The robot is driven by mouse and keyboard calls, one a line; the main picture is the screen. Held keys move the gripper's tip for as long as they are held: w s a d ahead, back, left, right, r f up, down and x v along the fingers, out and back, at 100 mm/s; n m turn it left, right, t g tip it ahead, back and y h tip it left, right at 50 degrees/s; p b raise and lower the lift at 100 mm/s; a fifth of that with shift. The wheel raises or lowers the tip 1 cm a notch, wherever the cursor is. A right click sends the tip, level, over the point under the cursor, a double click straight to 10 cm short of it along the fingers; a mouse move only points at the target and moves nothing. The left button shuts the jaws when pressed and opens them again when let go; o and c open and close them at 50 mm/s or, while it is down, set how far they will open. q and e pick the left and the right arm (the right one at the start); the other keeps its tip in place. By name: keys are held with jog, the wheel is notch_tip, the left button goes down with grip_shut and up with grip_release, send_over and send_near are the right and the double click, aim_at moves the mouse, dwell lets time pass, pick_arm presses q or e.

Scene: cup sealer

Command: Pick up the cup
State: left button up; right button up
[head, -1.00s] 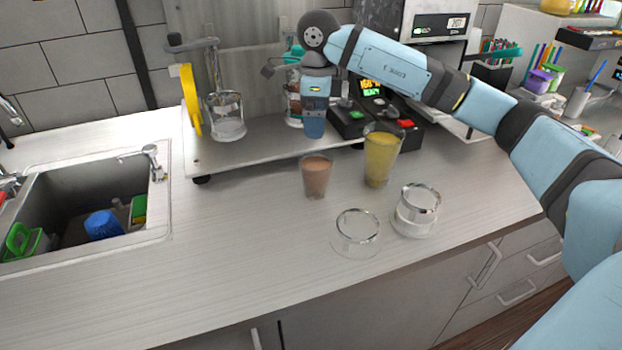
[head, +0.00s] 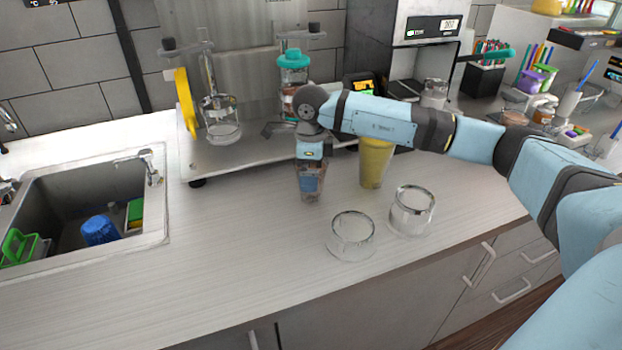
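A clear cup with brown contents (head: 311,195) stands upright on the counter, in front of the raised metal shelf. My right gripper (head: 311,180) points down at this cup, with its blue finger overlapping the cup's upper part. The gap between the fingers is hidden, so I cannot tell whether they touch the cup or are closed. A taller cup with yellow contents (head: 375,165) stands just to the right, its top partly covered by my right arm. My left gripper is out of view.
Two empty clear glass containers stand nearer the counter's front edge, one on the left (head: 351,237) and one on the right (head: 411,212). A sink (head: 70,240) is at the left. The counter (head: 240,250) between sink and containers is clear.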

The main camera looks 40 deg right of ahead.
jog(key=shift+f, duration=0.35)
jog(key=c, duration=1.1)
jog(key=shift+o, duration=0.2)
jog(key=shift+r, duration=0.1)
notch_tip(320, 180, up, 20)
jog(key=shift+d+b, duration=0.15)
jog(key=shift+b, duration=0.15)
